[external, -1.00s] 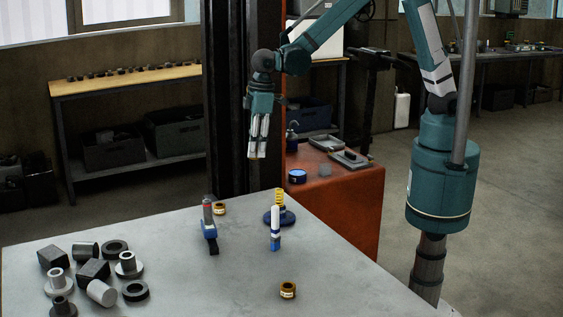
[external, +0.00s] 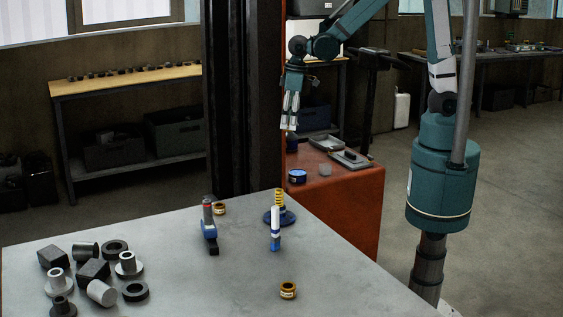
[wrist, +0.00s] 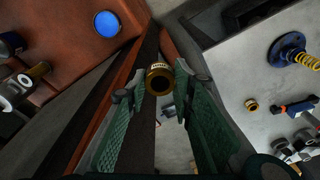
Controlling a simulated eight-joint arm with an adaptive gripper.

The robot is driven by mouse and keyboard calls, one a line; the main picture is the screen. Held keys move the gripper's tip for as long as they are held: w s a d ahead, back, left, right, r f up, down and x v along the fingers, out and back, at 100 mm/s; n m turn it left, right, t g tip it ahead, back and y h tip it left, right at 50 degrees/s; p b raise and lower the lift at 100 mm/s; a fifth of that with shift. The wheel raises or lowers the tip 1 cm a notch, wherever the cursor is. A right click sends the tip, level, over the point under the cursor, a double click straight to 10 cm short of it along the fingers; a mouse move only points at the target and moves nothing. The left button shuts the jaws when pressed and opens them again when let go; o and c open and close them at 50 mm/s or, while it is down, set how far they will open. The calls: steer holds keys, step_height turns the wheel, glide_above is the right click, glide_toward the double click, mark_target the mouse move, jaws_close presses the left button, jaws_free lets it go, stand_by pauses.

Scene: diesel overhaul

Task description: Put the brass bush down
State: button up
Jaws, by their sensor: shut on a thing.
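A brass bush (wrist: 159,78) sits between the fingertips of my gripper (wrist: 161,92) in the wrist view, its round opening facing the camera. My gripper is shut on it. In the external view my gripper (external: 289,118) points down, high beyond the grey table's far edge and near the left side of the orange cabinet; the held bush is too small to make out clearly there. Another brass bush (external: 288,290) stands on the table's near right part. A further one (external: 219,208) stands near the far edge, beside a blue-and-grey tool.
The grey table (external: 180,270) holds several dark and grey metal parts at left, a blue-and-white cylinder (external: 275,228) and a yellow spring on a blue base (external: 280,210). The orange cabinet (external: 345,205) carries a blue round item (external: 297,176) and trays. A dark column (external: 245,100) stands left of my gripper.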

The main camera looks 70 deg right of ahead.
steer(key=s+d+f+m+b, duration=0.1)
steer(key=s+d, duration=0.1)
steer(key=d, duration=0.5)
steer(key=s+d+f+m+b, duration=0.1)
steer(key=s+d+f+m, duration=0.1)
steer(key=d, duration=0.4)
steer(key=m+h+b, duration=0.1)
steer(key=m+b, duration=0.4)
steer(key=b, duration=0.8)
glide_above(315, 165)
step_height(315, 165, down, 16)
steer(key=shift+s+r, duration=0.15)
steer(key=shift+s, duration=0.05)
steer(key=shift+d, duration=0.1)
steer(key=shift+f+b, duration=0.9)
steer(key=shift+f, duration=2.05)
steer(key=shift+f+b, duration=0.5)
steer(key=shift+f, duration=1.55)
steer(key=shift+f, duration=0.2)
